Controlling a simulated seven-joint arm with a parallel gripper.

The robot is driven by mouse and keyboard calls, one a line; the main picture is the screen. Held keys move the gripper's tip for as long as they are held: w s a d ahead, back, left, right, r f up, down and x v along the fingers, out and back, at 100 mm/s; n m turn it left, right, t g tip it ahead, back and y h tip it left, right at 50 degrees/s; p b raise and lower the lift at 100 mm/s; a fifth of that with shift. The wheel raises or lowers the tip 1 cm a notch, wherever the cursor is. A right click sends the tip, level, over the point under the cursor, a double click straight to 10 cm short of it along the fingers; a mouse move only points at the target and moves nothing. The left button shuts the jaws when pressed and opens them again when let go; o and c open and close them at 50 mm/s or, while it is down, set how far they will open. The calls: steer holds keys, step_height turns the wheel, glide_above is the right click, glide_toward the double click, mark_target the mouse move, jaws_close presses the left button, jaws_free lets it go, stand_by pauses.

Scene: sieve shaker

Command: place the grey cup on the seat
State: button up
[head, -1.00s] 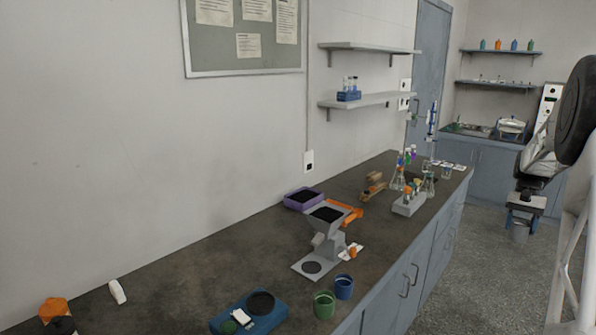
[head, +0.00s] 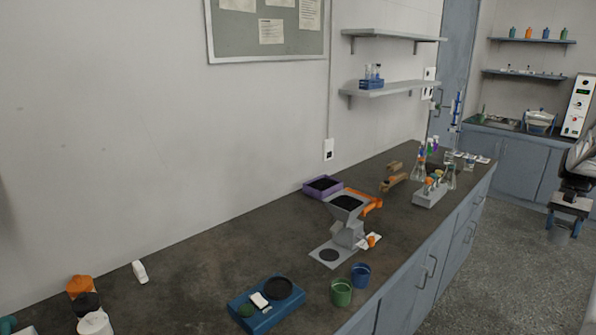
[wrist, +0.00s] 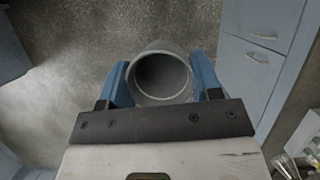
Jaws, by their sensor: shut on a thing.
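My gripper (wrist: 161,92) is shut on the grey cup (wrist: 152,64), with one blue finger on each side. In the wrist view I look into the cup's open mouth, with floor behind it. In the head view the gripper (head: 570,203) is at the far right edge, with the cup (head: 559,233) below it, over the floor and away from the bench. A grey hopper device (head: 347,220) stands on the bench. Its base plate bears a dark round patch (head: 329,255), which looks like the seat. Nothing stands on this patch.
A blue scale-like device (head: 268,318), a green cup (head: 341,293) and a blue cup (head: 361,276) stand near the bench's front edge. A purple tray (head: 322,187) is behind the hopper. A flask rack (head: 429,194) stands farther right. Bare bench (head: 215,262) lies left of the hopper.

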steer(key=w+a+f+m, duration=0.1)
steer(key=w+a, duration=0.3)
steer(key=a, duration=0.7)
steer(key=w+a+m+t, duration=0.1)
steer(key=w+a, duration=0.2)
steer(key=a, duration=0.8)
steer(key=w+a+f+m, duration=0.1)
steer(key=w+a, duration=0.3)
steer(key=a, duration=0.8)
steer(key=s+a+f+m+t+y, duration=0.1)
steer(key=s+a+m, duration=0.1)
steer(key=a, duration=1.5)
steer(key=s+a+m, duration=0.1)
steer(key=s+a, duration=0.1)
steer(key=a, duration=1.5)
steer(key=w+a+f, duration=0.4)
steer(key=a, duration=0.6)
steer(key=shift+w+f+n, duration=0.15)
steer(key=shift+n, duration=0.15)
steer(key=shift+d+f, duration=0.1)
steer(key=shift+f, duration=3)
